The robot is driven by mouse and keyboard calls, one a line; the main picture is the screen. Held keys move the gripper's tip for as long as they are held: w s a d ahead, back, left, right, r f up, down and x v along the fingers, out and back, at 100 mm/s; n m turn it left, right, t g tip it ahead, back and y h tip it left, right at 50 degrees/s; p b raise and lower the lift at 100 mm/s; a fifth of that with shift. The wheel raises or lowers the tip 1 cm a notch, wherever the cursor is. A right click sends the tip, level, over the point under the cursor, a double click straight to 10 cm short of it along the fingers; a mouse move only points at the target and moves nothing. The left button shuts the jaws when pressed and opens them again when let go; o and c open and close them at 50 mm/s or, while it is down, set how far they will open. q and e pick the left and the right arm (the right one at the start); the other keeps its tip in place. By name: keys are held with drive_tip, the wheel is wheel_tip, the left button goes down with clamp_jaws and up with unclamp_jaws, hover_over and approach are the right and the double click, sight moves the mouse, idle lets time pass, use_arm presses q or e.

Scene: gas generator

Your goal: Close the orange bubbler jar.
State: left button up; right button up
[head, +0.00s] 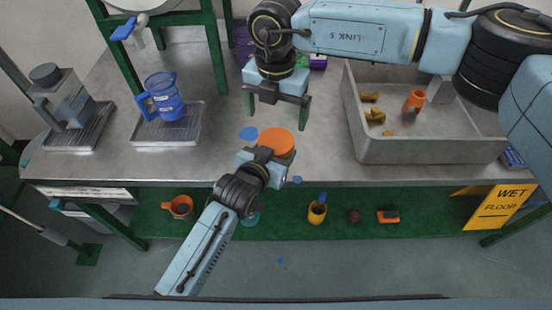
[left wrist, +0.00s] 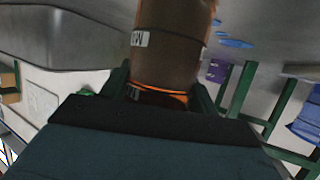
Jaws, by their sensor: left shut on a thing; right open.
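The orange bubbler jar shows from above in the head view as an orange round top (head: 276,141) near the table's front edge. In the left wrist view its brown body (left wrist: 172,45) carries a white label, with an orange band near the fingers. My left gripper (head: 270,156) is shut on the jar from the front; its green fingers (left wrist: 160,92) lie on both sides of it. My right gripper (head: 278,114) is open and empty, pointing down behind the orange top in the picture. I cannot tell how tightly the top sits.
Blue spots (head: 249,133) lie beside the jar. A grey sink (head: 430,152) with several small items stands to the right. A blue pitcher (head: 165,100) on a tray and a grey machine (head: 62,98) stand to the left. A wet-floor sign (head: 497,208) is at the right.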

sight(276, 141)
drive_tip(key=n, duration=0.4)
drive_tip(key=shift+n, duration=0.3)
drive_tip(key=n, duration=0.3)
drive_tip(key=shift+n, duration=0.3)
drive_tip(key=n, duration=1.9)
drive_tip(key=shift+r, duration=0.1)
drive_tip(key=n, duration=0.4)
drive_tip(key=shift+f, duration=4)
drive_tip(key=shift+c, duration=0.2)
